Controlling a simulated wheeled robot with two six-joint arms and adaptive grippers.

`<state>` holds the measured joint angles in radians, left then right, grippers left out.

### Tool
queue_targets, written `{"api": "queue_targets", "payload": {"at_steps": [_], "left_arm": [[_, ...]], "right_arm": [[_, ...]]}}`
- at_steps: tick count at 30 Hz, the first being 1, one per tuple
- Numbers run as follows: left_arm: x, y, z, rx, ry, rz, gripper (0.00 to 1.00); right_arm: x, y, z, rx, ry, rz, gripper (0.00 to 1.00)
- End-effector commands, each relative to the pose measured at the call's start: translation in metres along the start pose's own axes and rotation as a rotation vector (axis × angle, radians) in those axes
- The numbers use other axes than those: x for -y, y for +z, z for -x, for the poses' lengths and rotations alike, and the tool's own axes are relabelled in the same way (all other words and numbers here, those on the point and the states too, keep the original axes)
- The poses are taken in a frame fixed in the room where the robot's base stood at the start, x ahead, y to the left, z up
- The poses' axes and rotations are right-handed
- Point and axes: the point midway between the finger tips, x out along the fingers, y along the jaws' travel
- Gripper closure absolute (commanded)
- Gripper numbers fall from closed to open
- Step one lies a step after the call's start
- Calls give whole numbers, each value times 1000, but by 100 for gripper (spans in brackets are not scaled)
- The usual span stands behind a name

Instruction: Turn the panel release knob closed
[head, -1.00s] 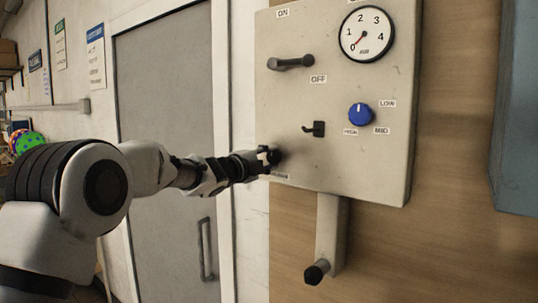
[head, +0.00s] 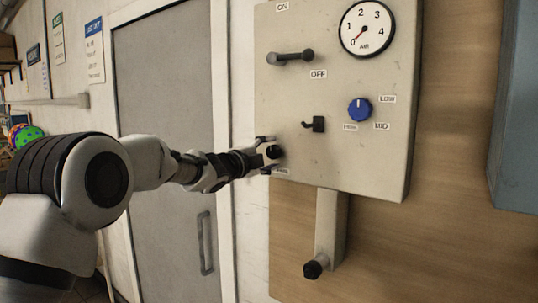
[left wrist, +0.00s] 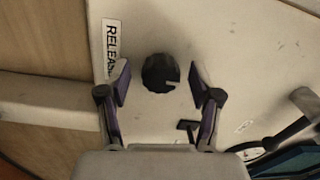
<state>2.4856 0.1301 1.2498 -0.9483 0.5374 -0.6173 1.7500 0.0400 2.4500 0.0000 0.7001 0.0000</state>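The panel release knob is a small black round knob (left wrist: 161,73) with a pale mark on its face, beside a RELEASE label (left wrist: 112,48) in the left wrist view. In the head view the knob (head: 273,152) sits at the panel's lower left. My left gripper (left wrist: 164,84) is open, with one fingertip on each side of the knob and a gap to both. In the head view my left gripper (head: 268,154) reaches in from the left with fingers spread around the knob. The panel (head: 345,170) is pale and wall-mounted. My right gripper is not in view.
A black-tipped nozzle (head: 316,267) hangs below. A grey door (head: 165,120) stands to the left.

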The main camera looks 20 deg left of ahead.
Motion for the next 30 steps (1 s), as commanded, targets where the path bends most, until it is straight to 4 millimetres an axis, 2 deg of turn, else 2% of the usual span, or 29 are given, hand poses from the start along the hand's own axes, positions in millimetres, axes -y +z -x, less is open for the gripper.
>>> {"api": "queue_targets", "payload": {"at_steps": [5,8,11,18,21,25,30], "left_arm": [[0,0,1,0,0,0,36],[0,0,9,0,0,0,36],[1,0,27,1,0,3,36],[0,0,89,0,-1,4,36],[1,0,107,1,-1,3,36],[0,0,118,0,0,1,36],[-1,0,120,0,1,-1,36]], "right_arm": [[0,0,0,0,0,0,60],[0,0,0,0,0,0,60],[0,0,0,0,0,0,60],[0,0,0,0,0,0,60],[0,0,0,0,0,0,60],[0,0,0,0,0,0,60],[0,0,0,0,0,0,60]]}}
